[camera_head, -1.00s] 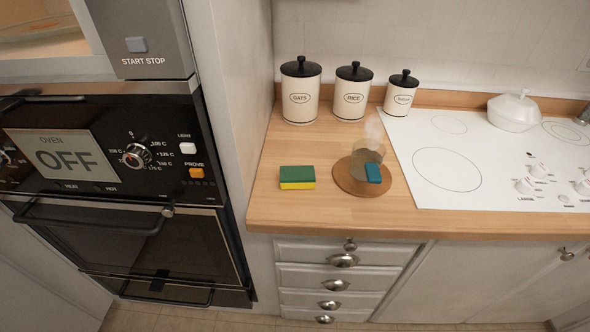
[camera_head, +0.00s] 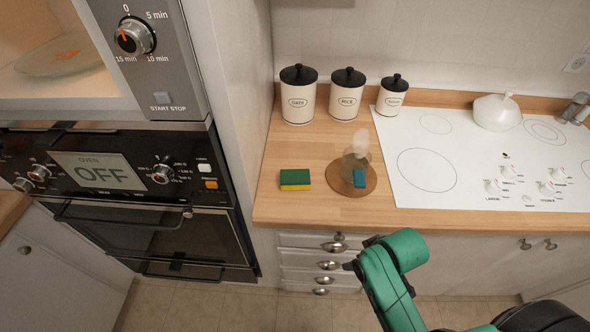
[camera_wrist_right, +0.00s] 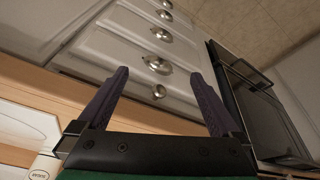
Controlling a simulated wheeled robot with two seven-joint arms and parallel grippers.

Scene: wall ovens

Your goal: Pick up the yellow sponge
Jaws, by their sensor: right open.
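The yellow sponge (camera_head: 295,180), with a green scouring top, lies flat on the wooden counter near its front edge, left of a round wooden board. In the head view my green right arm reaches in from the lower right, below the counter edge in front of the drawers; its fingertips are hard to make out there. In the right wrist view my right gripper (camera_wrist_right: 160,98) is open, with two dark fingers apart and nothing between them. The sponge is not in the wrist view. My left gripper is not in view.
The round board (camera_head: 340,186) holds a glass vessel and a small blue item (camera_head: 360,178). Several lidded canisters (camera_head: 347,95) stand behind. The white hob (camera_head: 430,165) is at right, wall ovens (camera_head: 130,200) at left. The counter around the sponge is clear. Drawers (camera_wrist_right: 165,68) face my right gripper.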

